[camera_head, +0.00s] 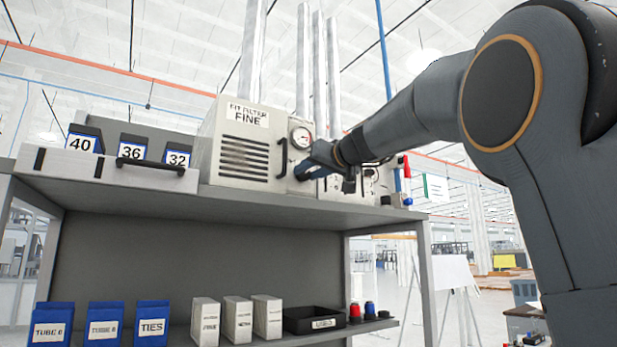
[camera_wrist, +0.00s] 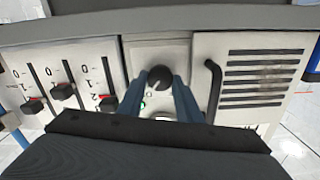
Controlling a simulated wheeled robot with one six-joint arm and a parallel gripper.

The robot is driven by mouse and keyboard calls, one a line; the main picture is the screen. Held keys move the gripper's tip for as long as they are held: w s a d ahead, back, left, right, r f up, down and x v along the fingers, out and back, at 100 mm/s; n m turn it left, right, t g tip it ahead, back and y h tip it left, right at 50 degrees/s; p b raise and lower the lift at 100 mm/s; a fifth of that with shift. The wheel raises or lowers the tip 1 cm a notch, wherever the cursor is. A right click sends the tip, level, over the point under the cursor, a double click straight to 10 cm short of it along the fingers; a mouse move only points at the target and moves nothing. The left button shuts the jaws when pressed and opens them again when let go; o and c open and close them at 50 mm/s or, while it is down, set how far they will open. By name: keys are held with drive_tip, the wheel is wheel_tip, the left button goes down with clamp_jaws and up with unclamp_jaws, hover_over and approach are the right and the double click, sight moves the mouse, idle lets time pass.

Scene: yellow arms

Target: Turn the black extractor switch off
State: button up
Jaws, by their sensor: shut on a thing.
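The black extractor switch (camera_wrist: 160,78) is a round dark knob on a pale panel, seen in the wrist view between my two blue fingers. My gripper (camera_wrist: 160,88) is shut on it, one finger on each side. In the head view my gripper (camera_head: 312,166) reaches the front of the extractor unit (camera_head: 245,150), just right of its black handle. The switch is hidden behind my gripper there. The way the switch points cannot be told. A small green light (camera_wrist: 142,105) shows near the left finger.
The handle (camera_wrist: 213,90) and vent (camera_wrist: 255,80) are on the other side. A round gauge (camera_head: 301,137) is above my gripper. A grey shelf (camera_head: 250,202) supports the unit.

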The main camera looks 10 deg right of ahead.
drive_tip(key=n+b, duration=0.1)
drive_tip(key=b, duration=0.2)
drive_tip(key=n+b, duration=0.2)
drive_tip(key=b, duration=0.1)
drive_tip(key=shift+f, duration=0.25)
drive_tip(key=n+b, duration=0.4)
drive_tip(key=b, duration=0.1)
drive_tip(key=shift+r+n+b, duration=0.1)
drive_tip(key=shift+n+b, duration=0.2)
drive_tip(key=n+b, duration=0.3)
drive_tip(key=n, duration=0.1)
drive_tip(key=shift+n, duration=0.3)
drive_tip(key=n+b, duration=0.1)
drive_tip(key=n, duration=0.3)
drive_tip(key=shift+a+r+n, duration=0.1)
drive_tip(key=shift+n, duration=0.3)
drive_tip(key=o, duration=1)
drive_tip(key=shift+o, duration=0.2)
